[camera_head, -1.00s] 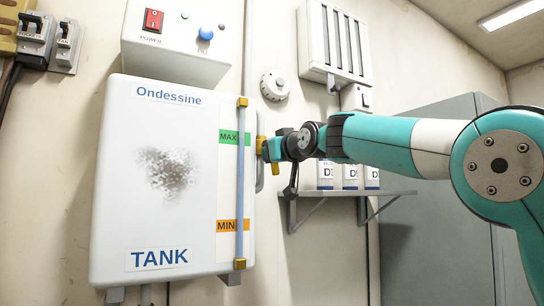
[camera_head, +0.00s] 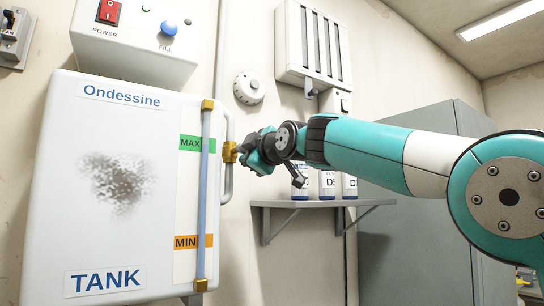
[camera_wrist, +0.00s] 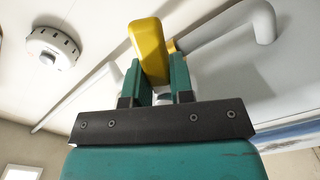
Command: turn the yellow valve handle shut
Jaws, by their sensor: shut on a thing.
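The yellow valve handle (camera_wrist: 148,45) stands between my gripper's (camera_wrist: 156,75) two green fingers in the wrist view, its rounded end reaching past the fingertips. My gripper is shut on it. In the head view the brass-yellow valve (camera_head: 229,152) sits on the grey pipe at the right side of the white tank (camera_head: 60,200), near the green MAX label. My gripper (camera_head: 242,151) reaches it from the right and hides most of the handle.
A blue sight tube (camera_head: 203,200) runs down the tank front, close left of the valve. A white round dial (camera_head: 249,88) is on the wall above my gripper. A shelf (camera_head: 290,204) with several labelled bottles (camera_head: 327,184) stands below and behind my arm.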

